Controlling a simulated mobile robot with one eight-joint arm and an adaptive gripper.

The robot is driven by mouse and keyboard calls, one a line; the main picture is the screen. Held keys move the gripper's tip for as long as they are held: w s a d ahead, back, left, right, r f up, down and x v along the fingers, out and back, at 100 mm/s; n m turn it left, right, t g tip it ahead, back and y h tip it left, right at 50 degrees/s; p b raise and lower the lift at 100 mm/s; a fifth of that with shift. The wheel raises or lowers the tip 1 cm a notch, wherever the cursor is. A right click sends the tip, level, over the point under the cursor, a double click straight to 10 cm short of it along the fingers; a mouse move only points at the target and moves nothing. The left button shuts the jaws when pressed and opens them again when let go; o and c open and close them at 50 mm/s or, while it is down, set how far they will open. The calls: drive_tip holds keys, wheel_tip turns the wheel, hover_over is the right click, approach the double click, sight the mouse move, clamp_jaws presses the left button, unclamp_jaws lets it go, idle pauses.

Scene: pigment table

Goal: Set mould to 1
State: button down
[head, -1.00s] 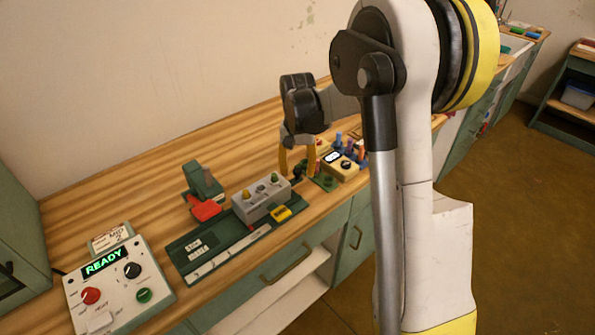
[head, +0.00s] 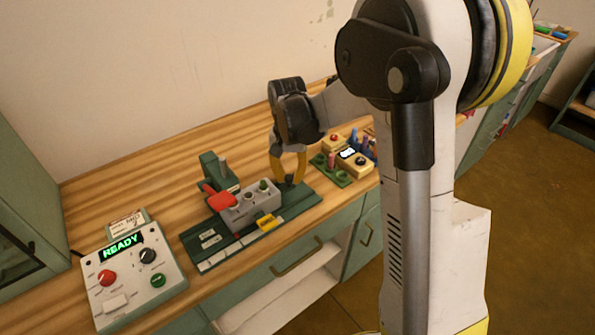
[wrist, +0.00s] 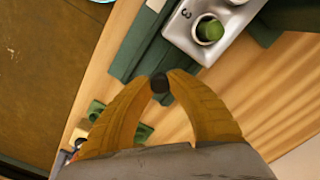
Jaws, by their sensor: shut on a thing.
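The mould is a grey block (head: 243,206) with coloured plugs in its top holes, sitting on a dark green base (head: 302,200). In the wrist view, its end (wrist: 190,48) shows a "3" beside a hole with a green plug. My gripper (head: 288,182) is at the block's right end, shut on a small black knob (wrist: 160,85) held between the two yellow fingertips. How the knob joins the block is unclear. A yellow piece (head: 266,222) sits at the block's front. A green press (head: 212,167) with a red part (head: 220,201) stands behind, the red part overlapping the block's left end in view.
A control box (head: 134,283) reading READY stands at the left with red, black and green knobs. A green tray (head: 333,176) with pegs and a yellow box (head: 357,165) lie right of the base. Bare wood (head: 130,190) is behind.

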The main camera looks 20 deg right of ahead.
drive_tip(key=c, duration=1.2)
unclamp_jaws()
wheel_tip(320, 180, up, 12)
drive_tip(key=s+a+n+t, duration=0.2)
drive_tip(key=s+n+t, duration=0.1)
drive_tip(key=s, duration=0.7)
drive_tip(key=s+a+r+n+t, duration=0.1)
drive_tip(key=s+n+t, duration=0.2)
drive_tip(key=s, duration=0.7)
drive_tip(key=shift+a+t, duration=0.35)
drive_tip(key=shift+t, duration=0.25)
